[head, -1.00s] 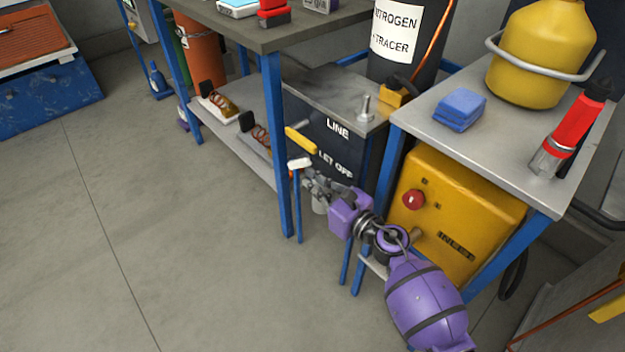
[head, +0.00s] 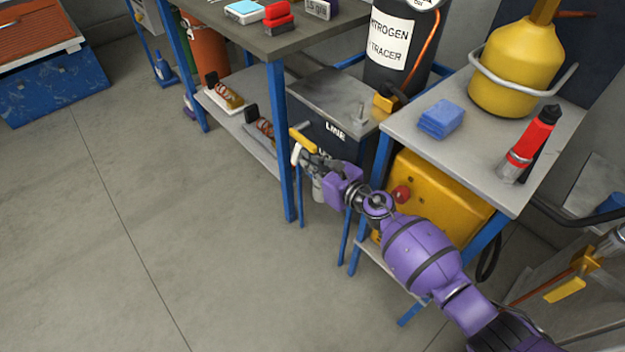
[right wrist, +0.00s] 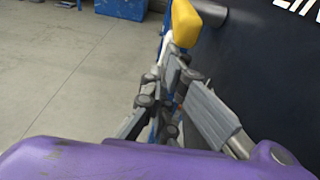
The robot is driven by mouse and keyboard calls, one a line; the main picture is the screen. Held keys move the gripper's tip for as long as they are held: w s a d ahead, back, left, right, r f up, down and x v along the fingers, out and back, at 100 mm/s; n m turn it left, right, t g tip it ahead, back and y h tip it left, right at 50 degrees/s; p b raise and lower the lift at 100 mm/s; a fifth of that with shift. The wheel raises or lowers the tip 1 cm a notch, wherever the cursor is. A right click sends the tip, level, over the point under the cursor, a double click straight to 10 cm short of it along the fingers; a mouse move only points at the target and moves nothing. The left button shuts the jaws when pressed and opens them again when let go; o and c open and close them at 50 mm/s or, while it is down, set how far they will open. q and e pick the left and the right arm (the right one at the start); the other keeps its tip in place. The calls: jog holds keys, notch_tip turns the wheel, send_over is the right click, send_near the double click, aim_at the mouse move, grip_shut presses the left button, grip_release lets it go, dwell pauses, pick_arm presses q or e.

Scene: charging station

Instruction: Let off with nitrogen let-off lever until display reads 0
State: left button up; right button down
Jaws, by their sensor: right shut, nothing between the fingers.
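The dark box with the white LINE label (head: 335,130) stands under the bench; the LET OFF label is mostly hidden behind my right arm. A yellow lever handle (head: 302,139) sticks out from its front. A white lever handle (head: 296,154) shows just below it, steeply slanted. My right gripper (head: 308,160) is shut and empty, close beside the white handle; I cannot tell if they touch. In the right wrist view the yellow handle (right wrist: 184,22) is ahead of the shut fingers. The nitrogen cylinder (head: 385,70) has a round gauge (head: 418,3), cut off at the top; its reading is not visible.
A blue table leg (head: 282,145) stands just left of my right gripper. A grey side table (head: 455,150) with a blue cloth stack (head: 441,119) and a red torch (head: 532,142) is above my forearm. A yellow box (head: 440,190) sits underneath. Floor at left is clear.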

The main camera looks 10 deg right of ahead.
pick_arm(q)
jog(key=shift+w+d+r, duration=0.1)
jog(key=shift+w+r, duration=0.1)
jog(key=shift+w, duration=0.15)
pick_arm(e)
jog(key=shift+w+a+r, duration=0.1)
jog(key=shift+w+r, duration=0.05)
jog(key=shift+r, duration=0.15)
pick_arm(q)
jog(key=shift+w, duration=0.1)
